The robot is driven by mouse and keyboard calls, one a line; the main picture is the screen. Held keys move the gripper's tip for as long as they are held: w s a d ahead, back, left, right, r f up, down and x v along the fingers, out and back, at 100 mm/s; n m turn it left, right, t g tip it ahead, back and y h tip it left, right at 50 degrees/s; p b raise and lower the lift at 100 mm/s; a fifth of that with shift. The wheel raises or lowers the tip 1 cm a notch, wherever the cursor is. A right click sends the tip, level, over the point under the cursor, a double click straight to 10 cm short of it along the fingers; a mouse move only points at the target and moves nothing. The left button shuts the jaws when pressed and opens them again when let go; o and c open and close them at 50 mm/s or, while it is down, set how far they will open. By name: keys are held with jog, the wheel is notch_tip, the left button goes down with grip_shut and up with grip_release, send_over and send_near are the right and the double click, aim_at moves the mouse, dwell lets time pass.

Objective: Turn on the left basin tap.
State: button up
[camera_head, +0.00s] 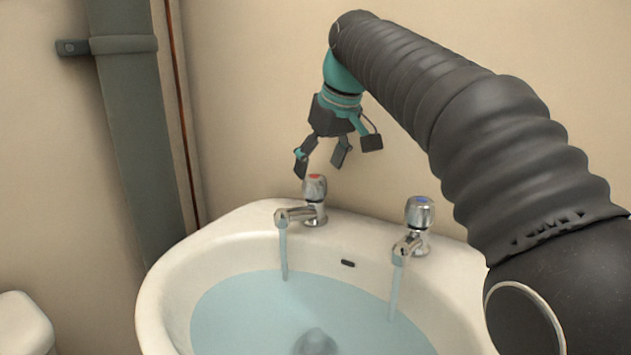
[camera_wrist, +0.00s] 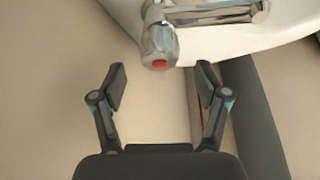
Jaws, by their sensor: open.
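The left basin tap (camera_head: 315,188) is chrome with a red mark on top, at the basin's back rim. A stream of water (camera_head: 284,256) falls from its spout. My gripper (camera_head: 320,162) is open and empty, just above the left tap and apart from it. In the wrist view, the left tap (camera_wrist: 160,42) and its red mark lie ahead of the spread fingers of my gripper (camera_wrist: 162,84), roughly midway between them. The white basin (camera_head: 150,292) holds pale blue water (camera_head: 245,310).
The right tap (camera_head: 419,215), chrome with a blue mark, stands to the right and also has water falling from its spout. A grey-green pipe (camera_head: 140,130) and a thin brown pipe (camera_head: 181,110) run up the left wall. The beige wall (camera_head: 245,90) is close behind the taps.

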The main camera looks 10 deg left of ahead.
aim_at(316, 177)
jog(key=shift+x, duration=2.4)
jog(key=c, duration=1.2)
jog(key=shift+o, duration=0.2)
jog(key=shift+n+g+y, duration=0.3)
jog(key=shift+n+g, duration=0.3)
jog(key=shift+n, duration=0.9)
jog(key=o, duration=1.2)
jog(key=shift+c, duration=0.2)
